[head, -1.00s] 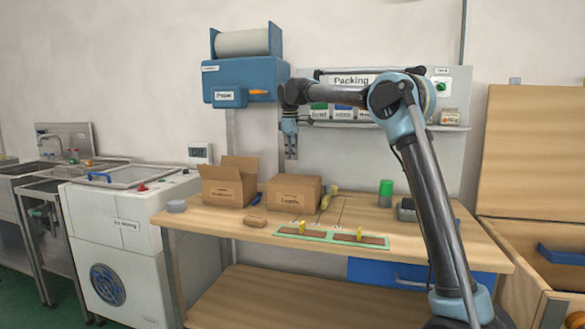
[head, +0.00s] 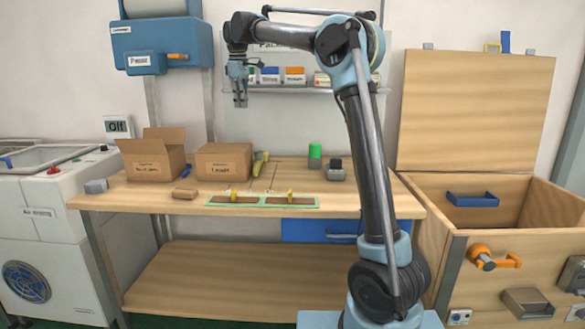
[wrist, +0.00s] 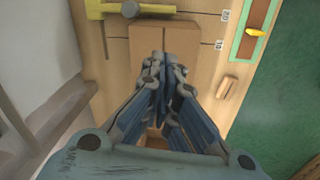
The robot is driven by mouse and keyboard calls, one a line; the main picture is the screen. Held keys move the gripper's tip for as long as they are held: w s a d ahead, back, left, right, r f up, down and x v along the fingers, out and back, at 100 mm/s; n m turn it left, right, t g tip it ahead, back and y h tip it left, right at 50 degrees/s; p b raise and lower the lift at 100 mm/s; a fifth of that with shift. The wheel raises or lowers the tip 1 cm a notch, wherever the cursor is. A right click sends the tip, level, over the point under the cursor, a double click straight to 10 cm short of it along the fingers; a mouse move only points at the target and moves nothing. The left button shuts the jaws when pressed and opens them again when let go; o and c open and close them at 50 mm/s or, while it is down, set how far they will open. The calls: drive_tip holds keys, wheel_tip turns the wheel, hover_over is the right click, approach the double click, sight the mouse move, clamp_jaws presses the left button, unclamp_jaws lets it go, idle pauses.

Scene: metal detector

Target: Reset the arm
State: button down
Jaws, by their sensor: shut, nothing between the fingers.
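My gripper (head: 240,98) hangs pointing down above the workbench, in front of the wall shelf. It is shut and empty. In the wrist view its fingers (wrist: 164,85) are together over a closed cardboard box (wrist: 185,40). My arm rises from the lower right and bends over toward the left. The closed cardboard box also shows in the head view (head: 224,162), well below the gripper.
An open carton (head: 152,160), a yellow hammer (head: 260,165), a green-topped can (head: 315,155) and a green-edged board (head: 262,201) are on the workbench (head: 150,205). A blue dispenser (head: 163,42) hangs left of my gripper. An open wooden chest (head: 430,200) stands at right.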

drive_tip(key=s+d+f+m, duration=0.35)
drive_tip(key=s+d, duration=0.25)
drive_tip(key=d, duration=0.4)
drive_tip(key=s+d+f+m, duration=0.2)
drive_tip(key=s+d+f, duration=0.3)
drive_tip(key=d, duration=0.5)
drive_tip(key=s+d+f+m, duration=0.25)
drive_tip(key=s+d, duration=0.35)
drive_tip(key=d, duration=0.4)
drive_tip(key=s+d+f+m, duration=0.3)
drive_tip(key=s+d+f, duration=0.3)
drive_tip(key=s+f, duration=0.5)
drive_tip(key=s+d+f+m+t, duration=0.1)
drive_tip(key=s+d+f+m, duration=0.3)
drive_tip(key=s+f, duration=0.8)
wheel_tip(320, 180, down, 3)
drive_tip(key=d, duration=0.2)
drive_tip(key=shift+d+m, duration=0.3)
drive_tip(key=shift+w+f, duration=0.2)
drive_tip(key=shift+w, duration=0.15)
drive_tip(key=c, duration=2.4)
unclamp_jaws()
